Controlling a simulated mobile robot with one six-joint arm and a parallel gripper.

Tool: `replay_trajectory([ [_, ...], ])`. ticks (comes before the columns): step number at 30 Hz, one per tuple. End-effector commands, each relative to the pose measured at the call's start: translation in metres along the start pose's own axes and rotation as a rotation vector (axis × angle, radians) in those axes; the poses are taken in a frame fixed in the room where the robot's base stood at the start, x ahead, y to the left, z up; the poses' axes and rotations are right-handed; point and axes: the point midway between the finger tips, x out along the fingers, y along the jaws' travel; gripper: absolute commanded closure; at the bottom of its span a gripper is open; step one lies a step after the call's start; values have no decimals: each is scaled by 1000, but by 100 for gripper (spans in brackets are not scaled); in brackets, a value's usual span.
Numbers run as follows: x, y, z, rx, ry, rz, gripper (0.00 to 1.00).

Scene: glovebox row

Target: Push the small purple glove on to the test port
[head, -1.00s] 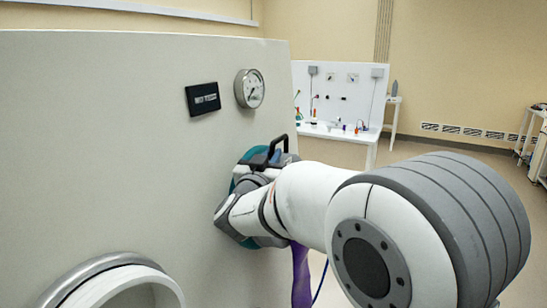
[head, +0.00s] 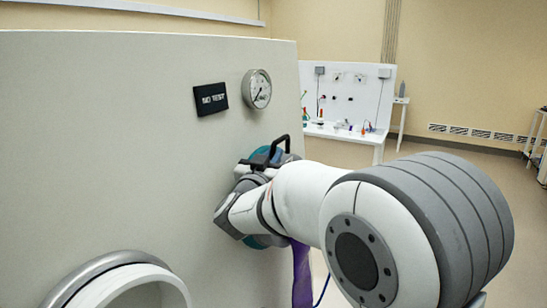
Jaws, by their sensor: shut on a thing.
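The small purple glove (head: 301,272) hangs down below my wrist, close to the right edge of the pale upright panel (head: 120,140). My gripper (head: 266,165) is at the panel face, below the gauge, and is shut on the glove's end. My wrist and forearm hide its fingertips and most of the hold. Teal round edges (head: 260,154) show above and below my wrist, with a black handle-like bar beside them. The test port is not clearly visible; my arm covers that spot. I cannot tell whether the glove touches the port.
A large ringed port (head: 125,275) is at lower left. A white bench (head: 345,130) stands behind; open floor lies right.

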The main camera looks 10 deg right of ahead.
Motion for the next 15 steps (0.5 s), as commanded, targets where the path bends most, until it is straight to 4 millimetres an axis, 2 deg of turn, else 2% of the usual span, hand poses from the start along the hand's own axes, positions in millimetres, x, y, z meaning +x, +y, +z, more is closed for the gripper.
replay_trajectory([
  [15, 1, -5, -1, 1, 4, -2, 100],
])
